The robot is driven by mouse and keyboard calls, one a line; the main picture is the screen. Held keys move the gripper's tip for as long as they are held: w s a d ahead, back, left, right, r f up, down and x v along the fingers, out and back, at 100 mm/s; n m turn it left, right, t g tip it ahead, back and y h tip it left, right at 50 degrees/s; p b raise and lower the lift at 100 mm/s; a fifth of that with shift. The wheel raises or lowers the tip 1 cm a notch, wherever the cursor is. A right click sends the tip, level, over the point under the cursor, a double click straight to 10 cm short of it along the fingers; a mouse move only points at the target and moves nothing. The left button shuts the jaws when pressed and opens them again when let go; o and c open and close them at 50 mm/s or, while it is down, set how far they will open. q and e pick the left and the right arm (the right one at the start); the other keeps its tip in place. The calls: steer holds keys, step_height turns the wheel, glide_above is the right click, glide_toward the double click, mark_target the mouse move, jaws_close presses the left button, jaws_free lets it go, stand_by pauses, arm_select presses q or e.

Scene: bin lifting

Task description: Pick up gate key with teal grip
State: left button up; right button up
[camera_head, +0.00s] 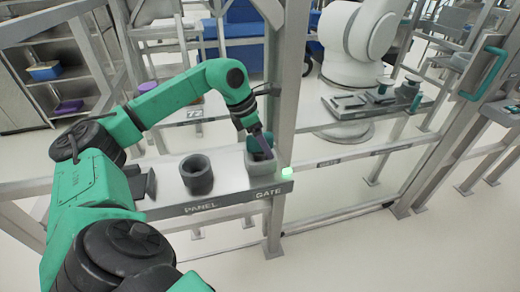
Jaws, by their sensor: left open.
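Whether the fingers touch the teal part I cannot tell. My right gripper is out of view.
A dark round cup (196,174) stands on the shelf (225,186) above the word PANEL. A grey post (287,110) rises close to the right of my gripper, with a small glowing green light (287,173). A fence gate with a teal handle (483,72) stands at right.

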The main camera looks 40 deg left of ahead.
arm_select(q)
steer(key=shift+w+f, duration=0.15)
steer(key=shift+f, duration=0.05)
steer(key=shift+a, duration=0.1)
steer(key=c, duration=0.3)
jaws_close()
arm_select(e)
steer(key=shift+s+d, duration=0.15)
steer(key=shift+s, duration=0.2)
arm_select(q)
steer(key=shift+r, duration=0.15)
step_height(320, 180, up, 20)
steer(key=p, duration=0.4)
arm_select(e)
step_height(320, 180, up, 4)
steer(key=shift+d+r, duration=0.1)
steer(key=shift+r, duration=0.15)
